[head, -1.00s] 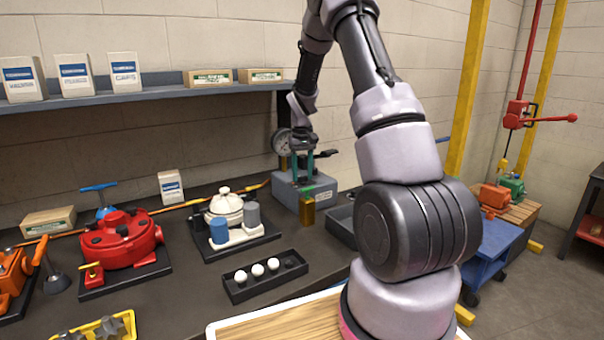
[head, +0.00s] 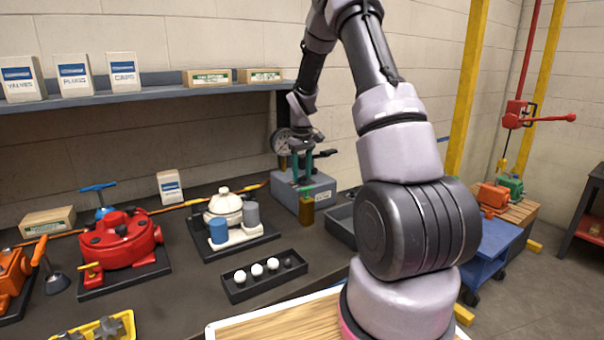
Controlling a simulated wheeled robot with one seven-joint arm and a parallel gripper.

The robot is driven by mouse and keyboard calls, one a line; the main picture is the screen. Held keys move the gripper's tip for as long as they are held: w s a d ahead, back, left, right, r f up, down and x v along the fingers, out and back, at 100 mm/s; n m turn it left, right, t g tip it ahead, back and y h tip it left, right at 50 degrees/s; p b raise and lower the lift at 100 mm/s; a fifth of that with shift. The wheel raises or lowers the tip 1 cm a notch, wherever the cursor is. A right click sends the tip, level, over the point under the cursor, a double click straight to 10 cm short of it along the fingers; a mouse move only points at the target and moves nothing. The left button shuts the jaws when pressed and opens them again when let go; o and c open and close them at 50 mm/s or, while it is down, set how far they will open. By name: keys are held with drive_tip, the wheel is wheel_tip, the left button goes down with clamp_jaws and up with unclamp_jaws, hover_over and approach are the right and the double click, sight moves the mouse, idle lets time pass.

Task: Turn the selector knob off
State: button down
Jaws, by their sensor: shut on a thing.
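My gripper (head: 303,175) reaches down from above at the back of the bench, over a grey box (head: 318,190) with a round dial gauge (head: 282,142) behind it. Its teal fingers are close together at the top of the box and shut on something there. The selector knob itself is too small and too hidden by the fingers to make out, so I cannot see which way it points. A dark lever or handle end shows just right of the fingers.
A small amber container (head: 306,209) stands before the box. A black tray (head: 264,276) with white balls, a white pump (head: 228,217) and a red housing (head: 120,240) stand left. A shelf (head: 150,97) with boxes hangs above. My arm hides the right part of the bench.

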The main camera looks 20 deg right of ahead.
sight(302, 176)
drive_tip(key=shift+c, duration=1.6)
unclamp_jaws()
wheel_tip(302, 176, up, 11)
drive_tip(key=shift+f, duration=0.1)
